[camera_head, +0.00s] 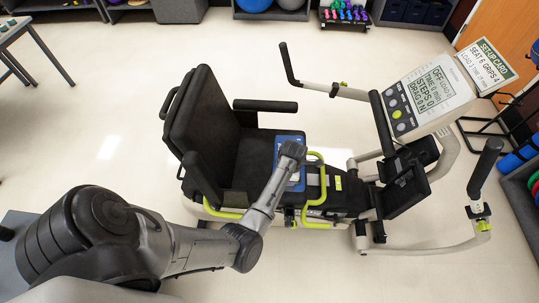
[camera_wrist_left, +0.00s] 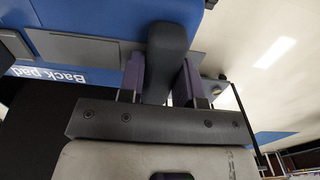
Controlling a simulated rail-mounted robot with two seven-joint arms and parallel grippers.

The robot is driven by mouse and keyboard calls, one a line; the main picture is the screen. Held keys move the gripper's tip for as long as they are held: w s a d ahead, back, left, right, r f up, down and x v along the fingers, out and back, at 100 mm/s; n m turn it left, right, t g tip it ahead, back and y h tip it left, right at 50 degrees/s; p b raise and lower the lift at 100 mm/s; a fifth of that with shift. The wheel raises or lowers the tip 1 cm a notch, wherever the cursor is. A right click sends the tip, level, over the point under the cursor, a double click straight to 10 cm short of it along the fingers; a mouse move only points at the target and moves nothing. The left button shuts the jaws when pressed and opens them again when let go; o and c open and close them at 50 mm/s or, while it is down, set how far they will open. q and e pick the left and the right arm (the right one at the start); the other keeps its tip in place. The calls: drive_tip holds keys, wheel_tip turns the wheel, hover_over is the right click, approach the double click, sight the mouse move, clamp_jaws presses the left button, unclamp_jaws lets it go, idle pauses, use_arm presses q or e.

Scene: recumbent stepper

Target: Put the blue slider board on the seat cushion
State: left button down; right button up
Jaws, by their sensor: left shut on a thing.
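The blue slider board (camera_head: 285,139) shows at the front right part of the black seat cushion (camera_head: 254,152), partly hidden by my left arm. In the left wrist view, a blue panel (camera_wrist_left: 95,16) with white lettering, "Back pad", fills the upper left. My left gripper (camera_head: 291,153) is over the board. In the left wrist view, its two purple-grey fingers (camera_wrist_left: 160,76) are shut on a dark upright grip, which appears to belong to the board. I cannot tell whether the board touches the cushion or is held just above it. My right gripper is not in view.
The black backrest (camera_head: 200,115) stands left of the seat, with armrests (camera_head: 265,105) on both sides. A yellow-green handle (camera_head: 317,190) is close right of the board. The console (camera_head: 428,92) and long handlebars (camera_head: 487,165) stand farther right. Open floor lies behind the machine.

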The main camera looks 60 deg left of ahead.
use_arm(q)
drive_tip(key=shift+s+a+f+b, duration=0.6)
drive_tip(key=shift+a+f+b, duration=0.25)
drive_tip(key=shift+a+f, duration=0.95)
drive_tip(key=shift+s+a+f+b, duration=0.6)
drive_tip(key=shift+a+f+b, duration=0.3)
drive_tip(key=shift+a+f, duration=0.95)
drive_tip(key=shift+s+a+f+b, duration=0.6)
drive_tip(key=shift+a+f+b, duration=0.25)
drive_tip(key=shift+a+f, duration=0.95)
drive_tip(key=shift+d+f, duration=0.15)
drive_tip(key=shift+f, duration=0.15)
drive_tip(key=shift+f, duration=0.15)
drive_tip(key=c, duration=0.8)
unclamp_jaws()
